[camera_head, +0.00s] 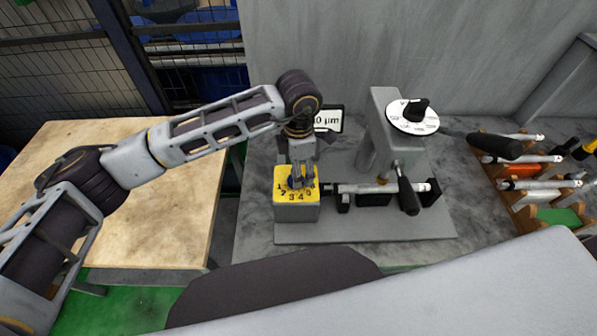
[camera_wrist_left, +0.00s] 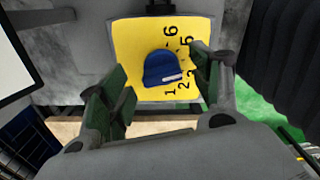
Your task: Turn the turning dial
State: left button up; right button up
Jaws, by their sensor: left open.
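The turning dial is a blue knob (camera_wrist_left: 163,68) with a white mark, set on a yellow numbered face (camera_wrist_left: 130,48). In the wrist view the white mark is on the knob's lower right side, towards the low numbers. In the head view the yellow dial box (camera_head: 296,212) stands at the left end of the grey fixture, and the knob is largely hidden by my gripper. My left gripper (camera_head: 298,182) points down over the box. Its fingers are open, one on each side of the knob, with visible gaps in the wrist view (camera_wrist_left: 161,72). My right gripper is out of view.
Right of the box, a silver cylindrical part (camera_head: 375,188) lies across the fixture (camera_head: 370,230). Behind stands a grey post with a white dial (camera_head: 413,117) and black knob. A small display (camera_head: 328,119) is close behind my gripper. A tool rack (camera_head: 540,195) is at right.

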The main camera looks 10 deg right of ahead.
pick_arm(q)
notch_tip(320, 180, up, 10)
jog(key=shift+f, duration=0.25)
dwell(0.8)
